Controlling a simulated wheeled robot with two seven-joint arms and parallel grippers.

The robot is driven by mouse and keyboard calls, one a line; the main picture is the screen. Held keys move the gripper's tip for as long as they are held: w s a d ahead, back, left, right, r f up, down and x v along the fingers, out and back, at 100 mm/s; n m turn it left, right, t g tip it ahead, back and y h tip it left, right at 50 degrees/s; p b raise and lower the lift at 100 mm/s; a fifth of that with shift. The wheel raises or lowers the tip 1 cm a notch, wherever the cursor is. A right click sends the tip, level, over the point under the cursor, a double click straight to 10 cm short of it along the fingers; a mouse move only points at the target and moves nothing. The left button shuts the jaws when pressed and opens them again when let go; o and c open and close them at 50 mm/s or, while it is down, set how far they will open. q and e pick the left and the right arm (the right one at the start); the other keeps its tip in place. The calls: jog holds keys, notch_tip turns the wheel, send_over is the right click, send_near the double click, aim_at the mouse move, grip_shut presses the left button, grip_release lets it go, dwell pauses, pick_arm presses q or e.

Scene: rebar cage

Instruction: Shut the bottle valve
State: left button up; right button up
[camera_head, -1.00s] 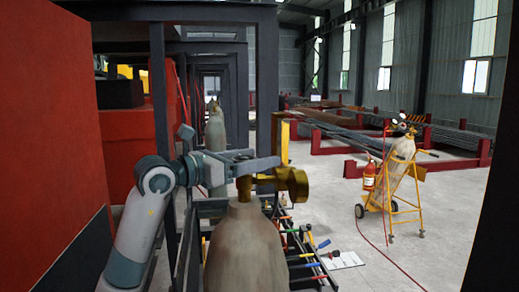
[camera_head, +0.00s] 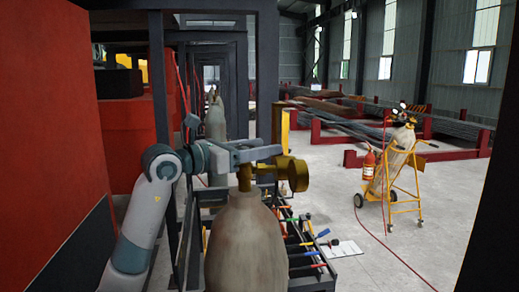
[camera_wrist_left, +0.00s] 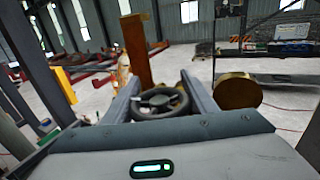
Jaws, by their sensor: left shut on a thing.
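A worn, brownish-grey gas bottle (camera_head: 245,248) stands upright in the front middle of the head view. A brass valve (camera_head: 293,174) sits on its top, with a round brass part facing right. My left gripper (camera_head: 268,155) reaches in from the left at the valve's height. In the left wrist view, the dark handwheel (camera_wrist_left: 160,101) lies between my left gripper's two fingers (camera_wrist_left: 160,88), which are shut on it. The brass round part (camera_wrist_left: 237,91) shows right of the fingers. In the head view the handwheel is hidden by the gripper. My right gripper is out of view.
A rack with coloured-handled tools (camera_head: 305,255) stands right behind the bottle. A yellow cart (camera_head: 402,192) with another bottle and a red extinguisher (camera_head: 368,165) stands right. A dark frame (camera_head: 266,75) and red panel (camera_head: 60,110) bound the left. Open floor lies between rack and cart.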

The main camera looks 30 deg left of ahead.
pick_arm(q)
jog(key=m+h, duration=0.1)
jog(key=m+g+h+b, duration=0.1)
jog(key=d+g+h+b, duration=0.1)
jog(key=shift+s+m+h, duration=0.3)
jog(key=shift+m+h, duration=0.1)
jog(key=o, duration=1.1)
jog(key=shift+c, duration=0.2)
jog(key=shift+a, duration=0.1)
jog(key=shift+b, duration=0.3)
